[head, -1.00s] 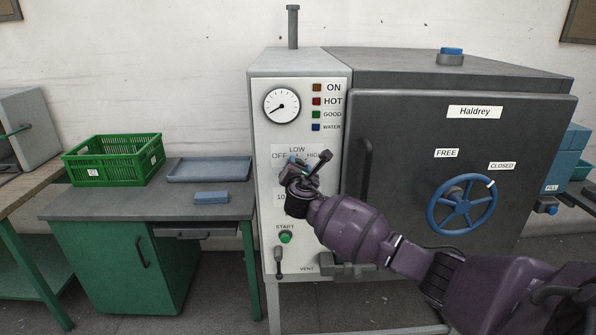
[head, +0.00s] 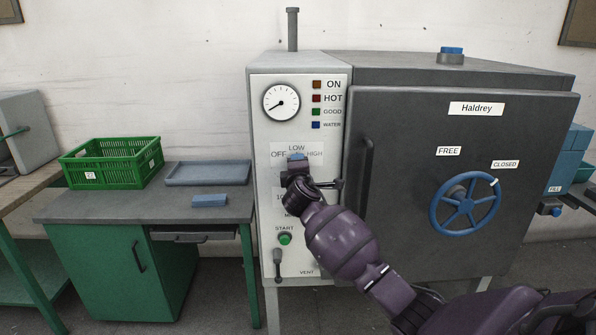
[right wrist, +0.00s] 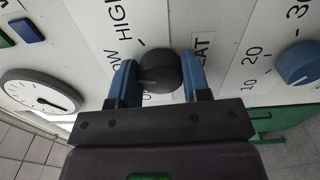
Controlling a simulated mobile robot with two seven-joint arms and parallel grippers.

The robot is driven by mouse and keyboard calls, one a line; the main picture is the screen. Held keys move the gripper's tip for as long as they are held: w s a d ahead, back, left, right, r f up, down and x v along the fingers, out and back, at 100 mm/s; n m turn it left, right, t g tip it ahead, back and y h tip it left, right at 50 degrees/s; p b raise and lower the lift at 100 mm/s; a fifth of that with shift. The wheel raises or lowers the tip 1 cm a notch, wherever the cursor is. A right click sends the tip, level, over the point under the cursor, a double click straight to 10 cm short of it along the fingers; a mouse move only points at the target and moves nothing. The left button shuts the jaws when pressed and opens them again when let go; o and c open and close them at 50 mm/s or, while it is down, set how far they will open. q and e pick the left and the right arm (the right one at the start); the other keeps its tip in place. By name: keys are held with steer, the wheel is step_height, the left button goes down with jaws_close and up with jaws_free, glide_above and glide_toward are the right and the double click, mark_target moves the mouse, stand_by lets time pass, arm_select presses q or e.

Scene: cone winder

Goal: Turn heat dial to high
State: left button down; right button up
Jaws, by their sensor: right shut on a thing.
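The heat dial (right wrist: 162,70) is a round black knob on the pale control panel (head: 262,130), between the OFF, LOW and HIGH labels. In the head view my right gripper hides the dial. My right gripper (right wrist: 158,78) is shut on it, with one blue finger on each side. A faint pale mark shows on the knob's lower left in the wrist view; I cannot tell for sure which label it points to. The gripper also covers part of the OFF label there. My left gripper is in neither view.
A second, blue knob (right wrist: 298,64) with a number scale sits beside the heat dial. The gauge (head: 281,102) is above, the green start button (head: 285,239) below. The oven door handle (head: 366,172) stands out just right of my wrist. A blue handwheel (head: 466,203) is on the door.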

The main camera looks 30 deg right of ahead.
steer(key=m+b, duration=0.2)
steer(key=m, duration=0.7)
steer(key=shift+f, duration=0.2)
steer(key=shift+m, duration=0.3)
steer(key=o, duration=0.9)
steer(key=shift+r, duration=0.1)
steer(key=shift+a, duration=0.1)
